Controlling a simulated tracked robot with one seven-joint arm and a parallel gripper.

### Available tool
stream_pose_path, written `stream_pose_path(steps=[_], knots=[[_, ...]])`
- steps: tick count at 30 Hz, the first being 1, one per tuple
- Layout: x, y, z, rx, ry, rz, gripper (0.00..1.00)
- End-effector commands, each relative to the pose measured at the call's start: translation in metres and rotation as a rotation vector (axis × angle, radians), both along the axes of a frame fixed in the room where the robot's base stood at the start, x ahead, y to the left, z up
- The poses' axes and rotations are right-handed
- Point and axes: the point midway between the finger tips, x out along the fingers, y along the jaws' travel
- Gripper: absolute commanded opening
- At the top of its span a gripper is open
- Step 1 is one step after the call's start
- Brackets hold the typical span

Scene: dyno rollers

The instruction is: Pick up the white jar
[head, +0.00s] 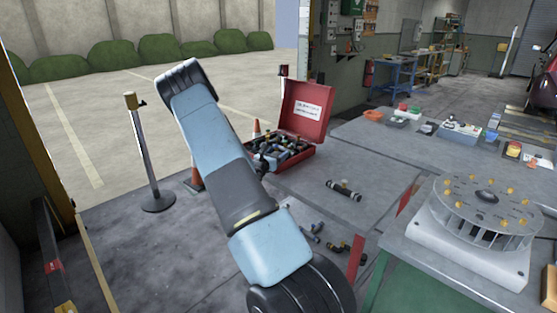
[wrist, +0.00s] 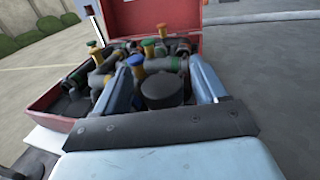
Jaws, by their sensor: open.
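I cannot make out a white jar for certain in either view. In the wrist view, my gripper (wrist: 163,75) is open, its two light blue fingers apart. It is over or close in front of the open red case (wrist: 55,97), which is full of dark pipe fittings with yellow, blue and green caps. A dark round part (wrist: 165,90) shows between the fingers; I cannot tell whether it is held or merely behind.
A white drum machine (head: 480,225) stands on the right bench. A post (head: 148,150) and cones stand left.

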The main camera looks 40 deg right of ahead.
Motion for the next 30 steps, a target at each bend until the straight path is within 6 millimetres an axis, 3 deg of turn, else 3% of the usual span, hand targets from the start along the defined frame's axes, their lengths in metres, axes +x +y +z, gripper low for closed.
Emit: stream_pose_path(steps=[3, 10, 27, 30], knots=[[0.0032, -0.0109, -0.0007, 0.0, 0.001, -0.001, 0.72], [0.0041, -0.0115, -0.0005, 0.0, 0.001, 0.0, 0.71], [0.0043, -0.0108, -0.0005, 0.001, 0.001, 0.001, 0.16], [0.0043, -0.0108, -0.0005, 0.0, 0.001, 0.001, 0.15]])
